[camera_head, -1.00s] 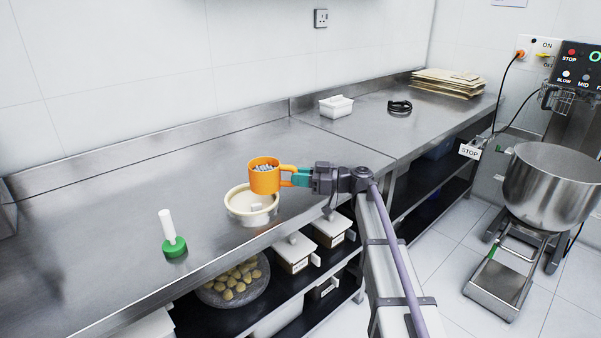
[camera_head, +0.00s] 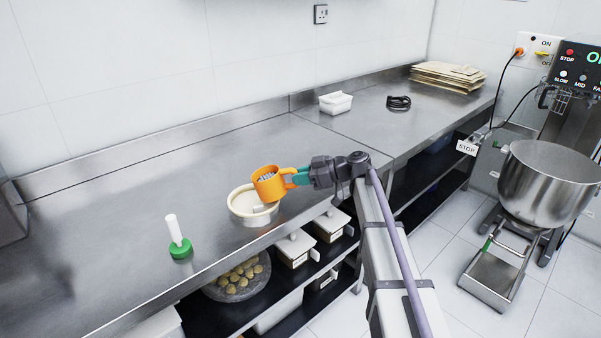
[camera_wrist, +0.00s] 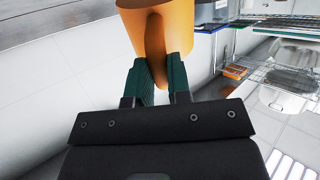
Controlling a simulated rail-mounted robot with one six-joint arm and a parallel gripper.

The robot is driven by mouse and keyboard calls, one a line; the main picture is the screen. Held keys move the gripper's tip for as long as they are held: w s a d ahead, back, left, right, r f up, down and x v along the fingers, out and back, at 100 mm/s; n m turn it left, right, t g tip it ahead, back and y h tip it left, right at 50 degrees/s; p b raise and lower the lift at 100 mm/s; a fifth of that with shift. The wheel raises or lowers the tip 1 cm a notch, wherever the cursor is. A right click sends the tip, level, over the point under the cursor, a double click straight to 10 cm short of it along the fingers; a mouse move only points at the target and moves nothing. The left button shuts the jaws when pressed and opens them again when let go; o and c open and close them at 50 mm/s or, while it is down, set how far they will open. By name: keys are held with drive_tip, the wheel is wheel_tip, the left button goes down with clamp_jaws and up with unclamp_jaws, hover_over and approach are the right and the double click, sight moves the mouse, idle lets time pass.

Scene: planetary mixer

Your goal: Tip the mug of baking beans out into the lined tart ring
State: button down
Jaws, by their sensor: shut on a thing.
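The orange mug (camera_head: 268,186) holds grey-white baking beans (camera_head: 266,176), seen at its mouth in the head view. It is tilted, its mouth leaning to the left, above the back right part of the cream tart ring (camera_head: 243,216). The ring stands on the steel worktop, and the mug hides part of its inside. A small pale piece shows inside the ring near its front right. My gripper (camera_head: 297,177) is shut on the mug's handle from the right. In the wrist view, the teal fingers (camera_wrist: 158,82) close on the orange handle (camera_wrist: 156,50) below the mug body.
A green-based tool with a white handle (camera_head: 179,243) stands left of the ring. A white tub (camera_head: 335,103) and a black coiled item (camera_head: 398,103) lie farther back. Lidded boxes (camera_head: 296,247) sit on the shelf below.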

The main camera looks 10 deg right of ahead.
drive_tip(key=shift+w+a+r+g+h+p, duration=0.15)
drive_tip(key=shift+r+h+p, duration=0.55)
drive_tip(key=shift+p, duration=0.85)
drive_tip(key=shift+s+a+r+g+h+p, duration=0.15)
drive_tip(key=shift+r+h+p, duration=0.5)
drive_tip(key=shift+p, duration=0.85)
drive_tip(key=shift+w+r, duration=0.1)
drive_tip(key=shift+r, duration=0.1)
drive_tip(key=shift+f, duration=0.15)
drive_tip(key=shift+a+r+h+p, duration=0.3)
drive_tip(key=shift+r+h+p, duration=0.25)
drive_tip(key=shift+p, duration=0.65)
drive_tip(key=p, duration=0.1)
drive_tip(key=a+r+h+p, duration=0.1)
drive_tip(key=p, duration=0.1)
drive_tip(key=shift+w+r+g, duration=0.2)
drive_tip(key=shift+g, duration=0.2)
drive_tip(key=shift+h+p, duration=0.35)
drive_tip(key=shift+h, duration=0.05)
drive_tip(key=shift+f, duration=0.1)
